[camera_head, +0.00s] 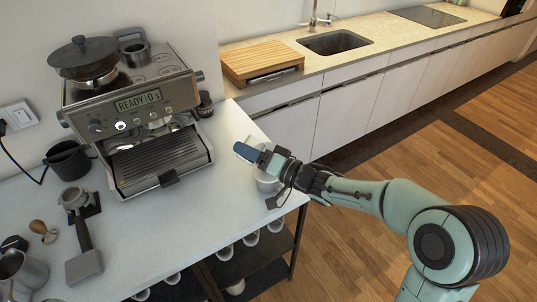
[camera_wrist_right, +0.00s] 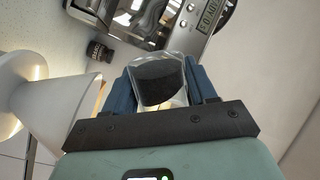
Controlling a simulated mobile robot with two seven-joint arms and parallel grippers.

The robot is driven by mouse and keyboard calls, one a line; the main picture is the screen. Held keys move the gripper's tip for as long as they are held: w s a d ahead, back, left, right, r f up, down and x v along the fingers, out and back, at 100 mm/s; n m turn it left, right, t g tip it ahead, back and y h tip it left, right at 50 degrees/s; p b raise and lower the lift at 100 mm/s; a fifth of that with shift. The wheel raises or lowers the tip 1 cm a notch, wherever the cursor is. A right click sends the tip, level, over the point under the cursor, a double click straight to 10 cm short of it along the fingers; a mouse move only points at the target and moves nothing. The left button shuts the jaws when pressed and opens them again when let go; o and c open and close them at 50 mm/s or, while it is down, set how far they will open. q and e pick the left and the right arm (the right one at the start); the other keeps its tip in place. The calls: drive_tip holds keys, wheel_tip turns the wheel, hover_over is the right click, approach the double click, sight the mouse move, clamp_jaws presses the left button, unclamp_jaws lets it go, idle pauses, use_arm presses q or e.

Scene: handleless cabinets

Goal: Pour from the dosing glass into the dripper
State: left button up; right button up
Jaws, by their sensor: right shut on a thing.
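My right gripper (camera_head: 248,152) is at the right end of the counter, its blue fingers shut on the dosing glass. In the right wrist view the clear dosing glass (camera_wrist_right: 160,82) sits between the two blue fingers, with dark grounds inside. The white cone-shaped dripper (camera_wrist_right: 62,100) is at the left of that view, beside the gripper and apart from the glass. In the head view a white vessel, seemingly the dripper (camera_head: 266,183), shows just below the gripper and is partly hidden by it. My left gripper is in neither view.
The espresso machine (camera_head: 135,115) stands on the counter (camera_head: 170,230) left of the gripper. A portafilter (camera_head: 80,235), a tamper (camera_head: 42,230) and a metal pitcher (camera_head: 20,272) are at the left. A dark jar (camera_head: 205,104) is beside the machine. Cups stand on the shelf below.

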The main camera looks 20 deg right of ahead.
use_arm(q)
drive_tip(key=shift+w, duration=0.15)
use_arm(e)
drive_tip(key=shift+w, duration=0.15)
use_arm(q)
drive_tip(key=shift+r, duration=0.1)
use_arm(e)
drive_tip(key=shift+r+m, duration=0.15)
drive_tip(key=shift+m, duration=0.25)
use_arm(q)
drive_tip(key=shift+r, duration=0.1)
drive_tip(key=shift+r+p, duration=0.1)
drive_tip(key=shift+p, duration=0.2)
use_arm(e)
drive_tip(key=shift+r+m, duration=0.15)
drive_tip(key=shift+m, duration=0.25)
use_arm(q)
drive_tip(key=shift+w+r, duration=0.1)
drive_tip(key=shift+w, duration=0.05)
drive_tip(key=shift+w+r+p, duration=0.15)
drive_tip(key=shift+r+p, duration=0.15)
drive_tip(key=shift+p, duration=0.05)
use_arm(e)
drive_tip(key=shift+r+m+t, duration=0.3)
drive_tip(key=shift+m+t, duration=0.1)
drive_tip(key=shift+m, duration=0.4)
